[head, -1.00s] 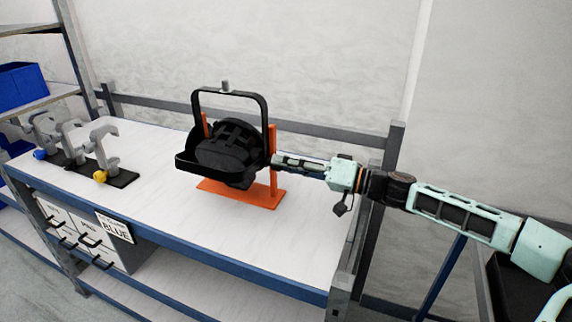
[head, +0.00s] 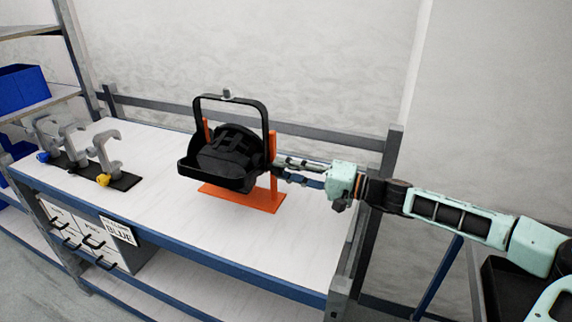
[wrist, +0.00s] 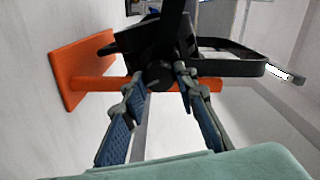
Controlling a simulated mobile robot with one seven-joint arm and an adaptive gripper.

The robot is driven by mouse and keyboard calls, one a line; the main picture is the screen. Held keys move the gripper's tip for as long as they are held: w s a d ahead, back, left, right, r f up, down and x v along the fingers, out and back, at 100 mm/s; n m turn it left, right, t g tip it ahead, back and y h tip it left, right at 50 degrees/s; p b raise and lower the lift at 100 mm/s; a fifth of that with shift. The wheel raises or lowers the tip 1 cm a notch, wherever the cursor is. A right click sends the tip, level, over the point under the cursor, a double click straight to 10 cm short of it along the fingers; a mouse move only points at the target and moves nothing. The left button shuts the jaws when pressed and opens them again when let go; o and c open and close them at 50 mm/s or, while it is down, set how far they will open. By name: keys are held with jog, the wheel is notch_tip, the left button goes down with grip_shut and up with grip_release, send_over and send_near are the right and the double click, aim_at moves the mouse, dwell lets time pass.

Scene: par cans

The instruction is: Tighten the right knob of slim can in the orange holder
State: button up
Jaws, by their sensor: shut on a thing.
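The slim can (head: 228,160) is a black lamp with an upright yoke (head: 265,112), seated in the orange holder (head: 272,185) on the bench. Its dark round right knob (wrist: 160,76) is on the side facing my gripper, at one orange post. My gripper (head: 278,166) reaches in from the right, level with the knob. In the wrist view my gripper (wrist: 160,82) has one fingertip on each side of the knob and is shut on it. The left side of the can is hidden in the wrist view.
Several grey clamps (head: 105,152) stand on a black strip at the bench's left. A rail (head: 330,138) runs behind the holder, with a post at the right end. The bench top (head: 150,185) between clamps and holder is clear.

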jog(key=shift+f+m+p, duration=0.15)
jog(key=shift+m+p, duration=4.2)
jog(key=shift+m, duration=1.85)
jog(key=o, duration=1.1)
jog(key=shift+o, duration=0.2)
jog(key=shift+d, duration=0.1)
jog(key=v, duration=1.2)
